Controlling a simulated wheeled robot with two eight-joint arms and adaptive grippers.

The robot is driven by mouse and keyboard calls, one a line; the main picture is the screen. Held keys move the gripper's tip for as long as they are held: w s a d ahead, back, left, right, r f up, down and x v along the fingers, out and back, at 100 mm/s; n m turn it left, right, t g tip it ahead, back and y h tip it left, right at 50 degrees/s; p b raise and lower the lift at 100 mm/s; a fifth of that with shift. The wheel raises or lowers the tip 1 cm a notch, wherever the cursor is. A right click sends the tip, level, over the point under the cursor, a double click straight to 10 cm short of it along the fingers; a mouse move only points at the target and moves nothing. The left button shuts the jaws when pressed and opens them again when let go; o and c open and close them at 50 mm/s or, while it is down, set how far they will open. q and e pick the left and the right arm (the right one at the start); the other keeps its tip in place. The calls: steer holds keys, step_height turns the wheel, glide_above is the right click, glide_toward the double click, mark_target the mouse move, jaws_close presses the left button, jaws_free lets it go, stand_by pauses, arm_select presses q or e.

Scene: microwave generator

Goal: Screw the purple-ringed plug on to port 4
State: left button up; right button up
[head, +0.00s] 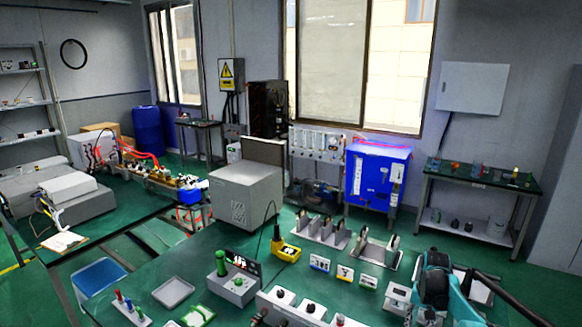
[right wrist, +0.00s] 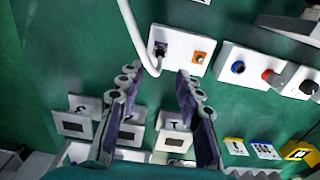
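My right gripper (right wrist: 156,73) is open, with its two dark-purple fingers apart in the right wrist view. Just beyond the fingertips, a small purple fitting (right wrist: 160,49) sits on a white block (right wrist: 178,60); it may be the purple-ringed plug. I see no readable port number, so I cannot tell which is port 4. In the head view my right arm (head: 437,282) is over the bench at the lower right. My left gripper is out of view.
A white box with blue (right wrist: 238,67), red and black knobs stands right of the block. Small white blocks (right wrist: 76,124) lie near the fingers. Label cards (head: 320,262), a yellow meter (head: 286,250) and a tray (head: 173,292) stand on the green bench.

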steer(key=shift+f+b, duration=2.8)
steer(key=shift+f, duration=1.65)
jaws_close()
steer(key=shift+r, duration=0.15)
steer(key=shift+r+p, duration=1.75)
steer(key=shift+r, duration=1.15)
